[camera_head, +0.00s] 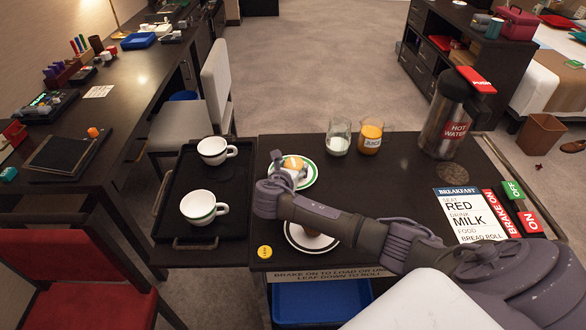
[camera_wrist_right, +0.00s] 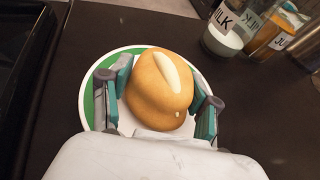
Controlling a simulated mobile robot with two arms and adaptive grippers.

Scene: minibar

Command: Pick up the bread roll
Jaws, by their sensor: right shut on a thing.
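The bread roll (camera_wrist_right: 160,88) is golden brown with a pale streak on top. It sits over a white plate with a green rim (camera_wrist_right: 95,82), and I cannot tell whether it touches the plate. My right gripper (camera_wrist_right: 160,105) has a finger on each side of the roll and is shut on it. In the head view, the roll (camera_head: 292,162) shows just beyond my right gripper (camera_head: 284,174), over the plate (camera_head: 312,174). My right arm comes in from the right. My left gripper is not in view.
A glass of milk (camera_head: 338,138), a glass of juice (camera_head: 370,138) and a hot water flask (camera_head: 445,120) stand behind. A second plate (camera_head: 295,236) lies partly under my arm. A black tray (camera_head: 172,215) with two cups is at left. A breakfast card (camera_head: 467,212) lies right.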

